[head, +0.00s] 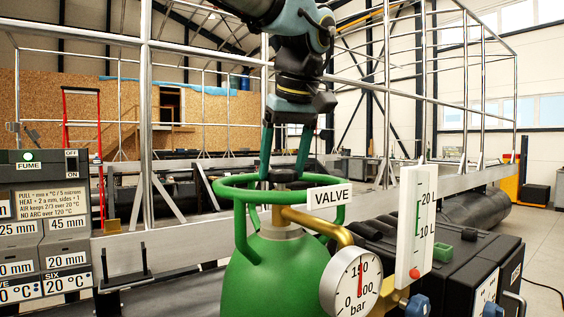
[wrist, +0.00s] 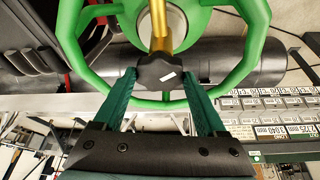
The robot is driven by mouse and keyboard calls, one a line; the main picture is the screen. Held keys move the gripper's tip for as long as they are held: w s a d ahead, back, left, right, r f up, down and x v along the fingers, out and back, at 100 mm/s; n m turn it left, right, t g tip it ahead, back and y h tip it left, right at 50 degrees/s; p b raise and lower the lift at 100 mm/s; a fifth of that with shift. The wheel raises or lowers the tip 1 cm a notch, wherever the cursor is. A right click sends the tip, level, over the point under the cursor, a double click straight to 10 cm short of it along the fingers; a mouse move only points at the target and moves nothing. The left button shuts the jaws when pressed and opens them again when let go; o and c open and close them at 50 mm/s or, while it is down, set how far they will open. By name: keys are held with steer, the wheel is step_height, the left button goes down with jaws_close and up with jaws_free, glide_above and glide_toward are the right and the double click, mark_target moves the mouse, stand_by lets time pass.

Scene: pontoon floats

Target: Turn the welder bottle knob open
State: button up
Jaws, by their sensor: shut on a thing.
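The green welder bottle (head: 274,272) stands upright in the head view with a green ring guard (head: 236,191) around its top. The black knob (head: 284,173) sits at the top inside the guard; it shows closer in the wrist view (wrist: 155,72), with a white mark on it. My gripper (head: 285,168) comes down from above, its two green fingers on either side of the knob, shut on it. In the wrist view the fingers (wrist: 162,85) reach the knob's two sides. A brass pipe (head: 314,226) leads from the valve to a round bar gauge (head: 351,282).
A "VALVE" label (head: 331,196) stands beside the guard. A white flow scale (head: 416,225) with a red ball low in it rises at the right. A black machine case (head: 465,265) is behind it. At left is a grey labelled panel (head: 40,225). Metal rails stand behind.

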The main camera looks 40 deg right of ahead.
steer(key=shift+d+n+y, duration=0.1)
steer(key=shift+n+y, duration=0.4)
steer(key=shift+n, duration=0.5)
steer(key=o, duration=1.3)
steer(key=b+v, duration=0.1)
steer(key=v, duration=0.9)
steer(key=shift+s+r, duration=0.25)
steer(key=shift+r, duration=0.05)
